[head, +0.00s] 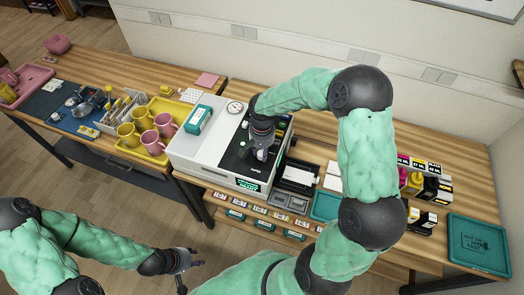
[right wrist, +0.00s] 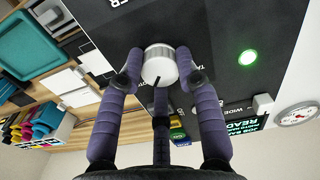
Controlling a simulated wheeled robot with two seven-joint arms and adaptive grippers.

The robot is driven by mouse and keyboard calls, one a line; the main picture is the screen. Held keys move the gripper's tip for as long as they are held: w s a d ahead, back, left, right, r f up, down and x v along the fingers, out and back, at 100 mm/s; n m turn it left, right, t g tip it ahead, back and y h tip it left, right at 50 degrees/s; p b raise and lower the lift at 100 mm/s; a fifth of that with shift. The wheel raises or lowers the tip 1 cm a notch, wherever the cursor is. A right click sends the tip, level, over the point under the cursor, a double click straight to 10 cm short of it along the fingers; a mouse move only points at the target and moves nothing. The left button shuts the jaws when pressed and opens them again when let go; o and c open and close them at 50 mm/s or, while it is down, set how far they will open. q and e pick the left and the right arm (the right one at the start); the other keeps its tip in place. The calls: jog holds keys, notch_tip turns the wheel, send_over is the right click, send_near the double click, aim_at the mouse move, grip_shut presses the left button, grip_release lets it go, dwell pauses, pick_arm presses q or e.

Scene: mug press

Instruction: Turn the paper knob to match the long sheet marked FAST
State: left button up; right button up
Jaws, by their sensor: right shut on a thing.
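The paper knob (right wrist: 159,66) is a white round dial with a black pointer line, on the dark panel (right wrist: 215,30) of the white printer (head: 190,153). In the right wrist view its pointer aims down, slightly left. Labels around it are partly hidden; "WIDE" and a piece reading "TA" show. My right gripper (right wrist: 158,72) is shut on the knob, with fingers on both sides. In the head view the right gripper (head: 258,150) hides the knob. My left gripper (head: 193,275) is open and empty, low in front of the table. No long sheet can be made out clearly.
A green light (right wrist: 248,57) glows on the panel, and a green screen (right wrist: 245,125) reads "READY". A gauge (head: 235,107) stands at the printer's back. Pink and yellow mugs stand on a yellow tray (head: 157,158). A teal tray (head: 480,262) with dark lettering lies far right.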

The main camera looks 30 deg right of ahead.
aim_at(262, 152)
jog(key=n, duration=0.3)
jog(key=shift+w+r, duration=0.1)
jog(key=n+p, duration=0.1)
jog(key=n, duration=0.3)
jog(key=shift+n, duration=0.3)
dwell(0.4)
jog(key=o, duration=1.1)
jog(key=shift+o, duration=0.2)
notch_tip(262, 152, up, 12)
